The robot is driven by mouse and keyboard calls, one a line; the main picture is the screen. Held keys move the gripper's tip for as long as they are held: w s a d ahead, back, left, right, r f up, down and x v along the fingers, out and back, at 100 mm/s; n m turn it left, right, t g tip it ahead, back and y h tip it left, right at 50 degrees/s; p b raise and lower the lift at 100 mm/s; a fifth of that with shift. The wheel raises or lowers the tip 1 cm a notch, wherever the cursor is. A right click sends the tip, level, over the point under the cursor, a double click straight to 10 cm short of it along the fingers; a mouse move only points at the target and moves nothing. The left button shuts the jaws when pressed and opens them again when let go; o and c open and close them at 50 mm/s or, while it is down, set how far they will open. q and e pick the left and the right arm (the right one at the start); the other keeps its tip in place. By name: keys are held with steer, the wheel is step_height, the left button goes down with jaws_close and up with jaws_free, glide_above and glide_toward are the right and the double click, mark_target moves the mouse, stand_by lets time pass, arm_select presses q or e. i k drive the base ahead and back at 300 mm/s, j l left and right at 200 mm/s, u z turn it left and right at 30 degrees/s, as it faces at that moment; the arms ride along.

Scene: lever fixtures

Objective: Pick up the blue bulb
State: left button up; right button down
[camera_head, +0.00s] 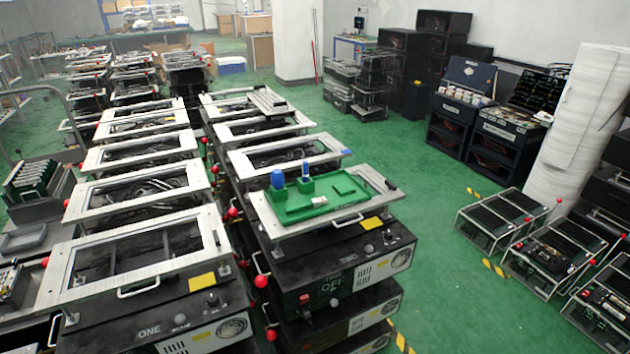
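A rounded blue object (278,179), which looks like the blue bulb, stands at the back left corner of a green tray (318,207). A slimmer blue piece (305,169) stands upright in a green block just to its right. The tray lies on the metal frame top of a black fixture (343,277). Neither of my grippers is in view.
Rows of framed fixtures with red-knobbed levers (261,281) fill the left and middle. More low fixtures (553,250) stand on the right, near a white wrapped column (580,125). Green floor (430,215) lies open between the middle row and the right side.

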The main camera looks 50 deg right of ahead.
mark_target(278, 178)
steer(key=z, duration=1.45)
